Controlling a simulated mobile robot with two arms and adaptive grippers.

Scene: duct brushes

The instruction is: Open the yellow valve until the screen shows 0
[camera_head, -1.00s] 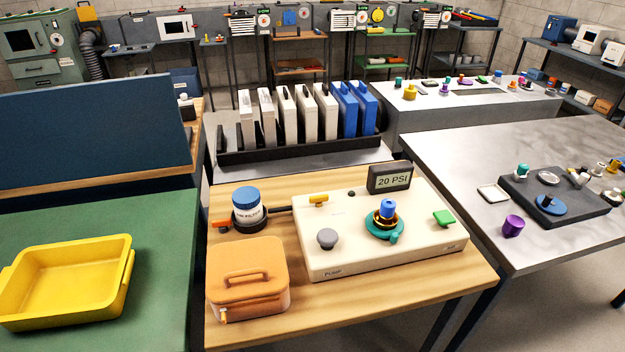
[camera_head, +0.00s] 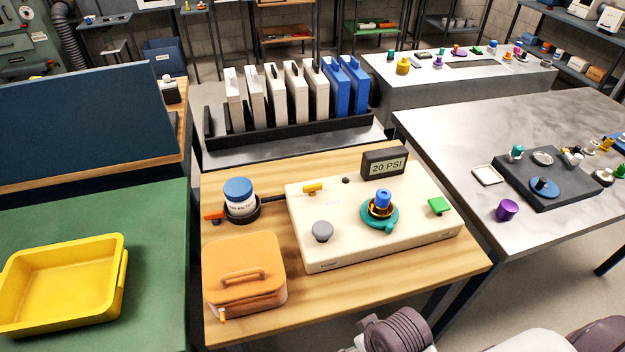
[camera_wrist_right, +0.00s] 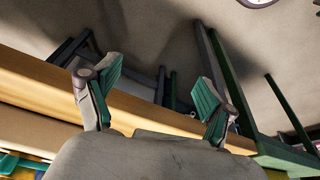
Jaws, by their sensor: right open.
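The yellow valve (camera_head: 312,188) is a small handle at the back left of the cream pump box (camera_head: 350,232). The screen (camera_head: 385,163) at the back of the box reads 20 PSI. My right gripper (camera_wrist_right: 158,90) is open and empty in the right wrist view, with its green-padded fingers spread apart. That view shows a wooden table edge, table legs and floor, not the valve. In the head view, parts of my right arm show at the bottom right, below the table's front edge and apart from the box. My left gripper is not in view.
On the box are a grey knob (camera_head: 322,231), a teal fitting with a blue top (camera_head: 382,204) and a green handle (camera_head: 438,205). A blue-capped jar (camera_head: 239,196) and an orange case (camera_head: 245,270) stand left of it. A strip of bare table lies in front.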

